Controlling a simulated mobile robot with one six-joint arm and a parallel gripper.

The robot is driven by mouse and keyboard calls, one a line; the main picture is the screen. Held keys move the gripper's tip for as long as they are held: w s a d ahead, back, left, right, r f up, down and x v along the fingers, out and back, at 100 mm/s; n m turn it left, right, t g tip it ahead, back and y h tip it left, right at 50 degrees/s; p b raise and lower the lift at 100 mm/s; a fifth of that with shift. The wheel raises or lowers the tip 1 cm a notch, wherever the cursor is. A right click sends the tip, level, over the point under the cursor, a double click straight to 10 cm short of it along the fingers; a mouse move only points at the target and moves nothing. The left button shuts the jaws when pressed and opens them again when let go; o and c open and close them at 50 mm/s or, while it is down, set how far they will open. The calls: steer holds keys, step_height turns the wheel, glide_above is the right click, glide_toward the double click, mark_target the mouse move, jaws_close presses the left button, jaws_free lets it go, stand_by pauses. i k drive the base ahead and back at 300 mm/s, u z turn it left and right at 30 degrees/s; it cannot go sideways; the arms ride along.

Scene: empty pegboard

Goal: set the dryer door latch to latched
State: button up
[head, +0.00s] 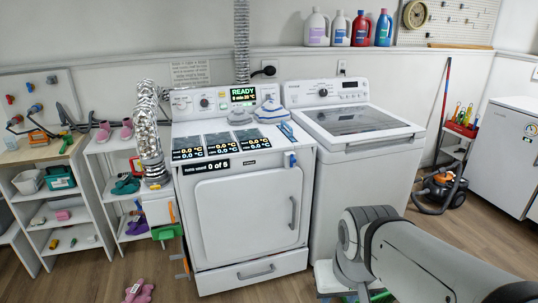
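The white dryer (183,225) stands in the middle of the head view. Its front door (245,222) looks closed, with a grey upright handle (293,212) at its right side. A small blue and white part (292,160) sits on the dryer's front above the door's upper right corner. It may be the latch, but it is too small to tell its setting. My arm fills the lower right, in front of the washer and apart from the dryer door. My gripper is not in view.
The washer (385,135) stands right of the dryer. Irons (270,112) and dark display panels (220,144) lie on the dryer top. A silver duct (147,135) hangs at its left. A pink item (138,291) lies on the floor. A vacuum (440,187) stands right.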

mark_target(293, 160)
steer(key=u, duration=0.75)
steer(key=i, duration=1.85)
steer(key=z, duration=0.3)
steer(key=k, duration=0.9)
steer(key=z, duration=0.2)
steer(key=i, duration=0.9)
steer(key=u, duration=0.05)
